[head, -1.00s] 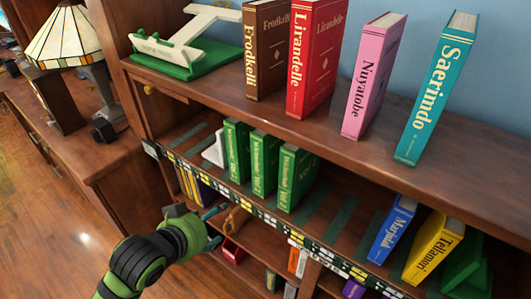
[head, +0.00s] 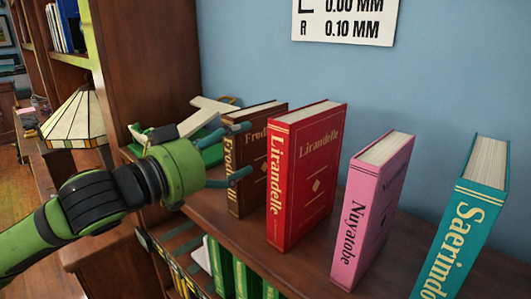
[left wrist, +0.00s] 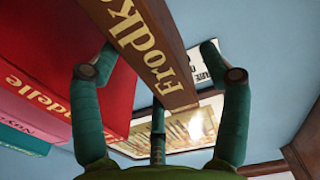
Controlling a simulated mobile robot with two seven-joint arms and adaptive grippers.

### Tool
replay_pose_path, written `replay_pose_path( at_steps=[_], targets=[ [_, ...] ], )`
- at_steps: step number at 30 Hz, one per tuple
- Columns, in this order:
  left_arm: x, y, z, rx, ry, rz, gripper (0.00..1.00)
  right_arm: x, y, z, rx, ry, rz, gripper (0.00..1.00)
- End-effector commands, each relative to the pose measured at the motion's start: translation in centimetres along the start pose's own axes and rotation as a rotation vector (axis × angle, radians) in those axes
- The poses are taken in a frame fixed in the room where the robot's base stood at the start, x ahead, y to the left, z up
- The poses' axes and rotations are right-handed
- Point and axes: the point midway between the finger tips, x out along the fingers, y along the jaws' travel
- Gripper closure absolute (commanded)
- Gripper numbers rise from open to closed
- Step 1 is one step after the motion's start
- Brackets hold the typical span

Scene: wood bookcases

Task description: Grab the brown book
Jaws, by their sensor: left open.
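The brown book (head: 257,158) stands upright on the top shelf, its spine lettered in gold. My left gripper (head: 244,150) is open at its spine side, with fingertips spread in front of and beside it. In the left wrist view the brown book (left wrist: 150,48) reaches in between the spread fingers of my left gripper (left wrist: 165,74), with gaps at both sides. The gripper and its fingers hide part of the spine in the head view. My right gripper is not in view.
A red book (head: 305,180) stands close to the right of the brown one. A pink book (head: 372,215) and a teal book (head: 465,225) stand farther right. A white and green scale-like object (head: 200,125) sits behind my gripper.

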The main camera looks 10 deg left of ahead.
Motion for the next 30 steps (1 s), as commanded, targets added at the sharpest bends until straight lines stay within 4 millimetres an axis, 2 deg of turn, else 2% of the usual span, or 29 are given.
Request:
replay_pose_path(
  at_steps=[3, 6, 9, 13, 18, 22, 23, 24, 26, 28, 30],
  targets=[
    [1.4, 0.2, -0.4, -0.002, 0.000, 0.004, 0.24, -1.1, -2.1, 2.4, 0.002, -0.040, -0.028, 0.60],
    [2.6, 0.3, -0.7, -0.001, 0.000, 0.004, 0.24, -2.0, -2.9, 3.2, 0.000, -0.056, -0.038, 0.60],
    [4.2, 0.4, -1.1, 0.000, 0.000, 0.003, 0.24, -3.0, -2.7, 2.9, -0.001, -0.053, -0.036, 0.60],
    [5.8, 0.4, -0.8, 0.000, -0.001, 0.001, 0.24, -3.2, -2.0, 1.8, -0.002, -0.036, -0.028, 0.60],
    [6.4, 0.4, -0.6, 0.003, 0.000, 0.001, 0.24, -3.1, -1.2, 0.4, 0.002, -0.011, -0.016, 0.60],
    [6.4, 0.4, -0.6, 0.003, 0.000, 0.001, 0.24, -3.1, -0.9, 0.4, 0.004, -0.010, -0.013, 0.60],
    [6.4, 0.4, -0.6, 0.003, 0.000, 0.001, 0.32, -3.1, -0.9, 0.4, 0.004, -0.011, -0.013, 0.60],
    [6.4, 0.4, -0.6, 0.003, 0.000, 0.001, 0.48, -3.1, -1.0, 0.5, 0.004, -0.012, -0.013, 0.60],
    [6.3, 0.4, -0.6, 0.003, 0.000, 0.000, 0.72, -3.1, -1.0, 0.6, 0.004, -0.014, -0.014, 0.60],
    [6.3, 0.4, -0.6, 0.003, 0.000, 0.000, 1.00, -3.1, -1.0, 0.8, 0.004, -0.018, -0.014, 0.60],
    [6.3, 0.4, -0.6, 0.003, -0.001, 0.001, 1.00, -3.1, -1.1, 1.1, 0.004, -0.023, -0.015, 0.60]
  ],
)
